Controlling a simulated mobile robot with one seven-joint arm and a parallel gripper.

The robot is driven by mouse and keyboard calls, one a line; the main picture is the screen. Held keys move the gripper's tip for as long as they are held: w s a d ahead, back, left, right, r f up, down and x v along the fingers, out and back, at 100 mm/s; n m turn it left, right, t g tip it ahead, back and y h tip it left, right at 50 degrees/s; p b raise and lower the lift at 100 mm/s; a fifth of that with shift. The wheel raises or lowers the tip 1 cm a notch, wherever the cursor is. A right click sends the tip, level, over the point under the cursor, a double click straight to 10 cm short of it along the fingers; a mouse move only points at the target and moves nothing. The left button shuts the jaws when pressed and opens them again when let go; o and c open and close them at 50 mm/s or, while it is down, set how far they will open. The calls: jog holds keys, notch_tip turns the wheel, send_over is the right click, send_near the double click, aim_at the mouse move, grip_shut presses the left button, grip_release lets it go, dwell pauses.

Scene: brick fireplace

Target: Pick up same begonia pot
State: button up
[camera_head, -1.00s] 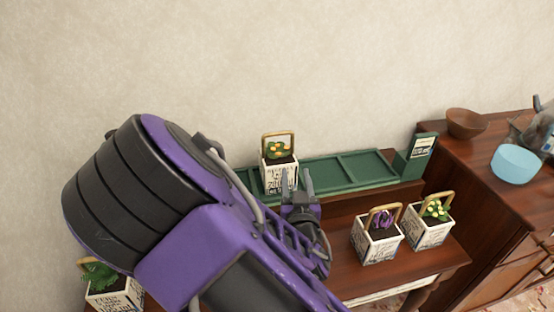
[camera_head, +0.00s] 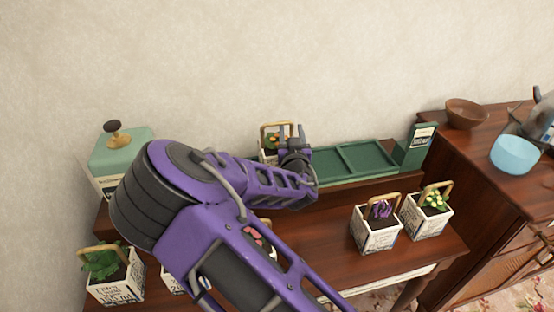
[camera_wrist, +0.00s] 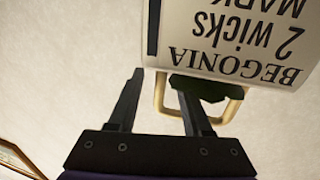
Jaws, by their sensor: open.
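A white pot with orange flowers and a tan handle (camera_head: 264,153) stands at the left of the green tray (camera_head: 372,158), partly hidden by my arm. My gripper (camera_head: 291,131) is at its right side, close to the handle's height. In the wrist view, a white pot labelled BEGONIA (camera_wrist: 235,35) appears upside down, just beyond the fingertips. Its tan handle (camera_wrist: 160,98) and dark foliage show behind and between the fingers of my gripper (camera_wrist: 161,82). The fingers are apart, with nothing gripped. Whether they touch the pot I cannot tell.
Pots with purple (camera_head: 376,236) and yellow flowers (camera_head: 428,217) stand at the table's right. A leafy pot (camera_head: 116,284) is at the left, and a partly hidden pink-flowered one (camera_head: 262,230) behind my arm. A mint-green box (camera_head: 122,155) stands at the back left.

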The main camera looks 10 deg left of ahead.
jog(key=shift+x, duration=1.35)
grip_shut()
jog(key=shift+r, duration=0.1)
